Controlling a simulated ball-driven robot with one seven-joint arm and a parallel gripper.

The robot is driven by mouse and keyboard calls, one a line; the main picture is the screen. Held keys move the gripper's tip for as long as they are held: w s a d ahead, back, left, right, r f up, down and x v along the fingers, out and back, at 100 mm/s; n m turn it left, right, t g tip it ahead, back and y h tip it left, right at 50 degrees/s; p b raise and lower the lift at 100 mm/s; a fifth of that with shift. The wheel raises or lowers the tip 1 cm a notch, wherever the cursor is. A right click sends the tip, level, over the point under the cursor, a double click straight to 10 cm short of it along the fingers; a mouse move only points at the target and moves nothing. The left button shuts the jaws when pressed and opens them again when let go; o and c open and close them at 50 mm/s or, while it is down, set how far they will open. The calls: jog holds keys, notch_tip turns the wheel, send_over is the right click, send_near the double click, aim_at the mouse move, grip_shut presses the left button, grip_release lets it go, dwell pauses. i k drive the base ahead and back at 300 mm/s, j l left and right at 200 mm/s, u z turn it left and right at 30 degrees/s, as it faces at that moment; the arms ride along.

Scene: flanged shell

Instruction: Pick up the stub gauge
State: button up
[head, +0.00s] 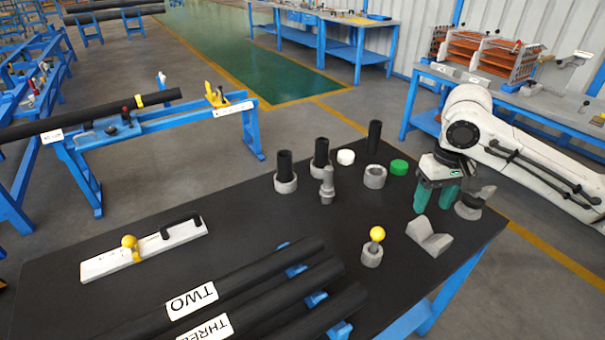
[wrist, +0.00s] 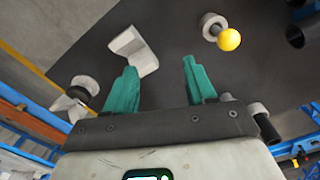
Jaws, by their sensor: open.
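The task's name does not settle which piece is the stub gauge; the likeliest is a short piece with a yellow ball knob (head: 377,234) standing in a grey round collar (head: 371,256) near the table's front right. The yellow knob (wrist: 229,39) and its collar (wrist: 211,24) also show at the upper right of the wrist view. My gripper (head: 433,208) has green fingers, open and empty, above the right part of the black table. In the wrist view, the knob lies beyond and right of my gripper (wrist: 160,65). The lower part of the piece is hidden in the collar.
A grey V-block (head: 428,236) lies close below my gripper, and a grey round fixture (head: 474,204) stands right of it. Upright black tubes, a grey stepped piece (head: 327,187) and a grey ring (head: 375,177) stand behind. Long labelled tubes (head: 250,283) lie in front.

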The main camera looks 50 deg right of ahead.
aim_at(326, 192)
jog(key=i, duration=0.95)
